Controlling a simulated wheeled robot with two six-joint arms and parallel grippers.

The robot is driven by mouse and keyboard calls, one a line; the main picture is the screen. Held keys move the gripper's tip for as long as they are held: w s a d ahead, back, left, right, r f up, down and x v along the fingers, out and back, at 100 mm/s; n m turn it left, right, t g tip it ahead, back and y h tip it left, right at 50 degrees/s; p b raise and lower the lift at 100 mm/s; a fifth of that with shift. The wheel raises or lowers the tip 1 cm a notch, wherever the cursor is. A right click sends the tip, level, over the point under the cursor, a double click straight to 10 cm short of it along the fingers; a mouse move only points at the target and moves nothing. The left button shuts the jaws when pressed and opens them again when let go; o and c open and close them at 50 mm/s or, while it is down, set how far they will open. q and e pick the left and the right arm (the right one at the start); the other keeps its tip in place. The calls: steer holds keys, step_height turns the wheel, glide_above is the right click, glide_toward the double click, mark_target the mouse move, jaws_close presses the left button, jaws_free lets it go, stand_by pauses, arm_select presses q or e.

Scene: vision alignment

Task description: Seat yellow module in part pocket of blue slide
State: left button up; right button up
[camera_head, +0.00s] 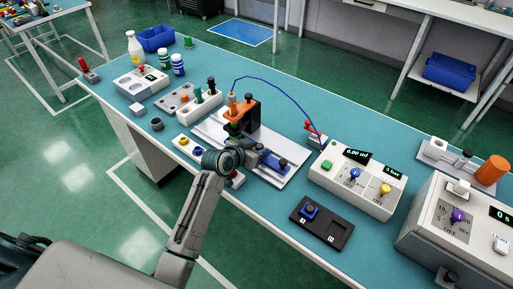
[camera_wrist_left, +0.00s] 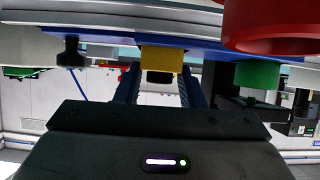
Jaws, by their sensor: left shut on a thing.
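In the left wrist view my left gripper (camera_wrist_left: 158,88) is shut on the yellow module (camera_wrist_left: 162,58), which sits between its dark fingers. The module's far side meets or lies close to a blue strip (camera_wrist_left: 110,39), seemingly the blue slide; I cannot tell whether it is seated in the pocket. In the head view my left gripper (camera_head: 246,153) is at the slide's left end, its fingers mostly hidden by the wrist. The blue slide (camera_head: 271,160) lies on a pale plate (camera_head: 292,176). The yellow module and pocket are hidden there. My right gripper is not in view.
An orange-and-black upright fixture (camera_head: 245,116) stands just behind my gripper. A red ring (camera_wrist_left: 270,30) and green part (camera_wrist_left: 257,75) are close in the wrist view. A control box (camera_head: 355,180) and a black tray (camera_head: 321,224) stand to the right.

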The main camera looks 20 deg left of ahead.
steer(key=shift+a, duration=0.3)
arm_select(q)
steer(key=shift+f, duration=0.25)
stand_by(0.4)
steer(key=o, duration=1.5)
steer(key=shift+c, duration=0.2)
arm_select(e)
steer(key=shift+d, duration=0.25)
arm_select(q)
steer(key=shift+r+p, duration=1)
steer(key=shift+r, duration=0.05)
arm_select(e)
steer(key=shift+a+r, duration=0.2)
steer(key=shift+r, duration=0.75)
arm_select(q)
steer(key=shift+f, duration=0.1)
